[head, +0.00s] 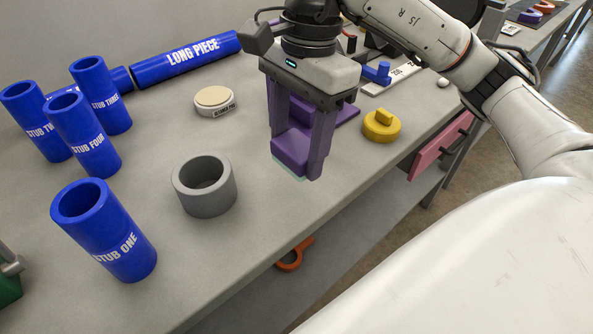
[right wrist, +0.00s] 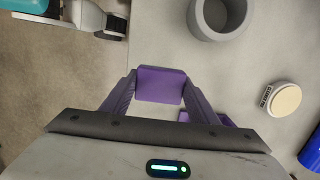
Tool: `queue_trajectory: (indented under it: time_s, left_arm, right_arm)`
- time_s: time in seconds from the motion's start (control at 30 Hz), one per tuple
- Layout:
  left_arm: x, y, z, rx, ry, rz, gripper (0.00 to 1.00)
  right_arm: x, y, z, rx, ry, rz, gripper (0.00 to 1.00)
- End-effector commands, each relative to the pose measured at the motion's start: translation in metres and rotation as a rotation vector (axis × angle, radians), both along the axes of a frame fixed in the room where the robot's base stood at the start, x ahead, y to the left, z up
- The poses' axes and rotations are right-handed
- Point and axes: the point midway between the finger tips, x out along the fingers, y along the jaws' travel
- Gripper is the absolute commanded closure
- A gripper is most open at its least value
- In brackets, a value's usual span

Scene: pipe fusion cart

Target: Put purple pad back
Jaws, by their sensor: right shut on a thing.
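The purple pad (head: 290,150) is a purple block with a pale underside. My right gripper (head: 298,165) is shut on it and holds it near the front edge of the grey bench. The pad also shows between the fingers in the right wrist view (right wrist: 160,84). A flat purple piece (head: 346,113) lies on the bench behind the gripper, apart from the pad and partly hidden by the fingers. Part of it shows in the right wrist view (right wrist: 226,120). My left gripper is not in view.
A grey ring (head: 205,187) and several blue stubs (head: 104,230) stand to the left. A cream-topped disc (head: 214,101) lies behind. A yellow knobbed disc (head: 381,126) is to the right. A pink drawer front (head: 441,146) is at the bench's edge. An orange tool (head: 292,258) lies below.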

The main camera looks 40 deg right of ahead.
Motion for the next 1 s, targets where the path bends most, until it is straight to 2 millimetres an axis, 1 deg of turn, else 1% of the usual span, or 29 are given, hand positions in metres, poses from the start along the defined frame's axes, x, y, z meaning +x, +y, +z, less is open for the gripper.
queue_trajectory:
  time_s: [0.03,0.23,0.43,0.5,0.67,0.83,0.87,0.93,1.0]
  left_arm:
    - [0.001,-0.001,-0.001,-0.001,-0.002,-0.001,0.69]
    - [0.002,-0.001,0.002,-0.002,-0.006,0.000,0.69]
    - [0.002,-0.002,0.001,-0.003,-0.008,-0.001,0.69]
    - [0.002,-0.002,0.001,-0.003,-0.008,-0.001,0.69]
    - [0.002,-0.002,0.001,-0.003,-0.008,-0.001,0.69]
    - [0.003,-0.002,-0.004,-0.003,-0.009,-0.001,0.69]
    - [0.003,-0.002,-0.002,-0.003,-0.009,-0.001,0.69]
    - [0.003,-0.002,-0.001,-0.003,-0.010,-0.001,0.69]
    - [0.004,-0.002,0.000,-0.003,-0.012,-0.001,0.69]
  right_arm:
    - [-0.001,0.000,-0.008,0.000,0.003,0.001,0.64]
    - [0.000,0.000,-0.023,0.000,0.001,0.001,0.64]
    - [-0.001,0.000,-0.050,0.000,0.002,0.003,0.64]
    - [0.000,0.000,-0.053,0.001,0.000,0.003,0.64]
    - [0.000,0.000,-0.053,0.001,-0.002,0.003,0.64]
    - [0.000,0.000,-0.058,0.001,-0.001,0.003,0.64]
    - [0.000,0.000,-0.056,0.001,-0.001,0.003,0.41]
    - [0.000,0.000,-0.056,0.001,-0.001,0.003,0.29]
    - [0.000,0.000,-0.056,0.001,-0.001,0.003,0.27]
